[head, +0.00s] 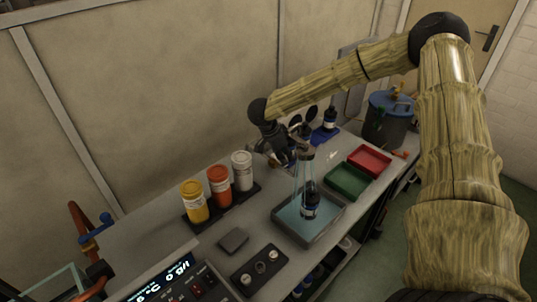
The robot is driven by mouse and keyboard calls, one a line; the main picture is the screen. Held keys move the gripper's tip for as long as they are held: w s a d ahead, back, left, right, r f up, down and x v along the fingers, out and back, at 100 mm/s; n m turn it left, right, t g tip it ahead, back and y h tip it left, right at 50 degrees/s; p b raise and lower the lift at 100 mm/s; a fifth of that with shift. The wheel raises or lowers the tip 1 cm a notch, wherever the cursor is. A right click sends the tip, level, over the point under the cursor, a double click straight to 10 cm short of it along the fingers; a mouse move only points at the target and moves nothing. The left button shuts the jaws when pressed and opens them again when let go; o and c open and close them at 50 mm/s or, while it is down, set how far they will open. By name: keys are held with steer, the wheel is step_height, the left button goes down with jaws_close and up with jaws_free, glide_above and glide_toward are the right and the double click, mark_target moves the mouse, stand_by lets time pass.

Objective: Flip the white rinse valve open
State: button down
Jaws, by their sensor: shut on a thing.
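My gripper (285,158) is at the back of the bench, beside a dark rinse head (307,155) above a shallow grey basin (281,227). Its jaws are shut on a small part there, most likely the white rinse valve, which the gripper largely hides. I cannot make out the valve's angle. Thin pale-blue streaks run from the rinse head down into the basin. A dark bottle with a blue and white label (311,202) stands upright in the basin below them.
Yellow (195,203), orange (219,188) and white (242,172) jars stand in a dark rack to the left. A green tray (347,181) and a red tray (370,161) lie to the right. A grey bin (385,127) and another dark bottle (330,119) are behind.

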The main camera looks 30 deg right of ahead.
steer(key=shift+s+d+f+n, duration=0.2)
steer(key=shift+s+d+n, duration=0.1)
steer(key=shift+n, duration=0.2)
steer(key=c, duration=1.2)
jaws_free()
steer(key=shift+d, duration=0.1)
steer(key=shift+r, duration=0.1)
steer(key=shift+w+r, duration=0.1)
steer(key=shift+w, duration=0.05)
steer(key=shift+r, duration=0.1)
steer(key=shift+w+a+r, duration=0.1)
steer(key=shift+a+r, duration=0.1)
steer(key=shift+r, duration=0.05)
steer(key=v, duration=1.1)
steer(key=shift+a, duration=0.2)
